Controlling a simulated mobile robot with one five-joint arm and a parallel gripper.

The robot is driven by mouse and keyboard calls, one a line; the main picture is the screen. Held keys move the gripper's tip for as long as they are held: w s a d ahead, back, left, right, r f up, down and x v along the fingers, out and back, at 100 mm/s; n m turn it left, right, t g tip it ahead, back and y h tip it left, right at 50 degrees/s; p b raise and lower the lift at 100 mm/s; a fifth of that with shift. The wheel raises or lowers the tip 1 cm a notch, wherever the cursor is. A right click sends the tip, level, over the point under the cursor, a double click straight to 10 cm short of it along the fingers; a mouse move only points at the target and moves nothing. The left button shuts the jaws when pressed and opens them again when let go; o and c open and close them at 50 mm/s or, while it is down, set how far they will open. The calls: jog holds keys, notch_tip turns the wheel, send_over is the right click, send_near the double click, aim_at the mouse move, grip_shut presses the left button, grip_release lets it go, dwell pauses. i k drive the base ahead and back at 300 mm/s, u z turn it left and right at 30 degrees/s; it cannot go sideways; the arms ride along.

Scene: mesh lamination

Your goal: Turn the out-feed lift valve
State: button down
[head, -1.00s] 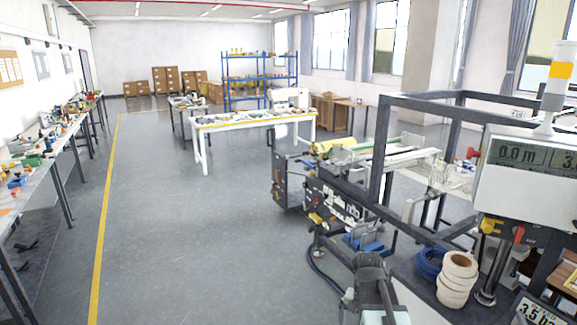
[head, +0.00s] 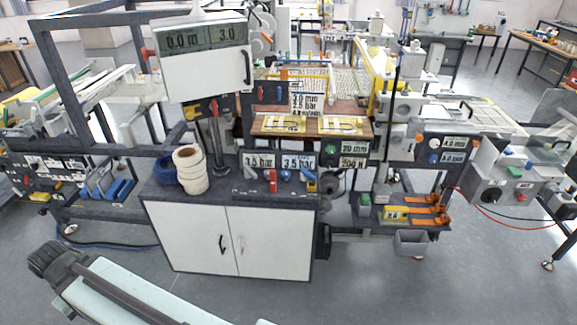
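I cannot tell which handle is the out-feed lift valve. More small red and yellow handles (head: 214,106) sit on the dark panel under the large display (head: 203,56). Part of my arm crosses the lower left, far from these handles. My gripper cannot be made out.
White tape rolls (head: 189,170) and a blue coil (head: 166,168) sit on the cabinet's left. A dark frame rises behind. A grey bin (head: 411,243) and orange clamps (head: 427,210) are to the right. Red and black cables hang at far right. The front floor is clear.

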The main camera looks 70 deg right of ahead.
aim_at(305, 174)
jog(key=u, duration=0.95)
jog(key=k, duration=1.05)
jog(key=z, duration=1.1)
jog(key=i, duration=1)
jog(key=u, duration=0.1)
